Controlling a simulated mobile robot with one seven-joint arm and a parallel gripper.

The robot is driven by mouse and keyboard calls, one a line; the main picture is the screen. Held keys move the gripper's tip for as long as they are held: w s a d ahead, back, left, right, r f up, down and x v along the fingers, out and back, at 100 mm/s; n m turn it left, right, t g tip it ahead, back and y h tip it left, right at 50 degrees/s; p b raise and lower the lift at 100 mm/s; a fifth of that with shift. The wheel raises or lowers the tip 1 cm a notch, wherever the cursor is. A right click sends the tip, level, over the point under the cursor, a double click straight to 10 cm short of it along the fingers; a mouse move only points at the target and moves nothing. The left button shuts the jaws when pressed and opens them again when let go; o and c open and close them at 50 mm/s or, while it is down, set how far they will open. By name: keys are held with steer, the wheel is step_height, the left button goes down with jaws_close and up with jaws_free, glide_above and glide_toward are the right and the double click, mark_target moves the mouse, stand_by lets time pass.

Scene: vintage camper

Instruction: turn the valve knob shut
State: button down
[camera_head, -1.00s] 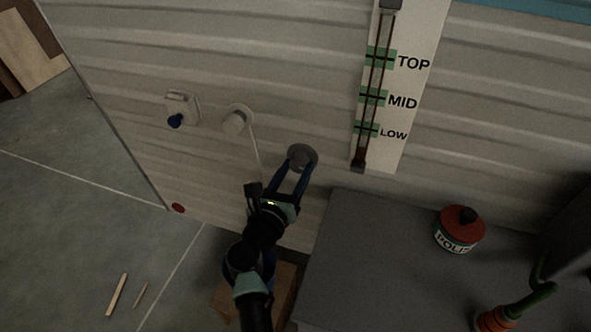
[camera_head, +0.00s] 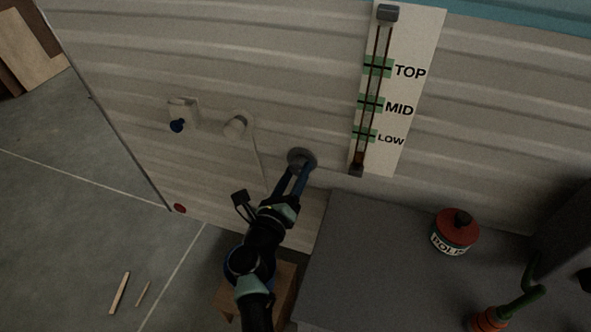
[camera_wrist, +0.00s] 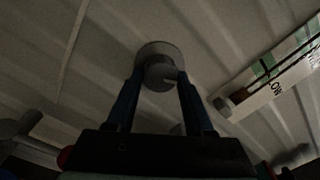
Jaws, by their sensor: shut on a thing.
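The valve knob (camera_head: 301,157) is a round grey knob on a disc base on the ribbed camper wall. In the wrist view the knob (camera_wrist: 160,73) sits between the fingertips, with a small pale mark on its right side. My gripper (camera_head: 298,172) reaches up to it from below, its blue fingers on either side of the knob. In the wrist view my gripper (camera_wrist: 159,85) is shut on the knob, one finger left and one right. In the head view the fingers partly hide the knob.
A slider gauge (camera_head: 397,90) marked TOP, MID, LOW is at upper right. A grey counter (camera_head: 370,235) holds a red-topped polish tin (camera_head: 455,232).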

steer(key=n+p, duration=0.2)
steer(key=n, duration=0.4)
steer(key=shift+n, duration=0.4)
steer(key=n+p, duration=0.1)
steer(key=n, duration=0.2)
steer(key=n+p, duration=0.1)
steer(key=n, duration=0.2)
steer(key=shift+t+y, duration=0.3)
steer(key=shift+y, duration=0.1)
steer(key=shift+n, duration=0.3)
steer(key=shift+c, duration=1.4)
jaws_free()
steer(key=p+v, duration=0.4)
steer(key=v, duration=0.9)
steer(key=shift+p, duration=0.3)
